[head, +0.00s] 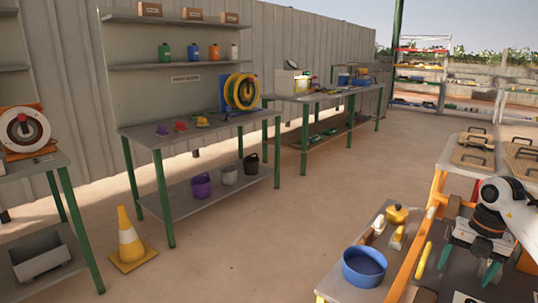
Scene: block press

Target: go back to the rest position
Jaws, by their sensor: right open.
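My right arm comes in from the right edge in the head view, white with a dark wrist. My right gripper (469,262) points down with its greenish fingers apart, over a dark surface at the lower right. I see nothing between the fingers. An orange frame (416,262) runs along the left of that surface, close to the gripper. My left gripper is out of view.
A table with wooden boards (473,158) stands behind my arm. A traffic cone (128,243) stands at the left. The middle floor is clear.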

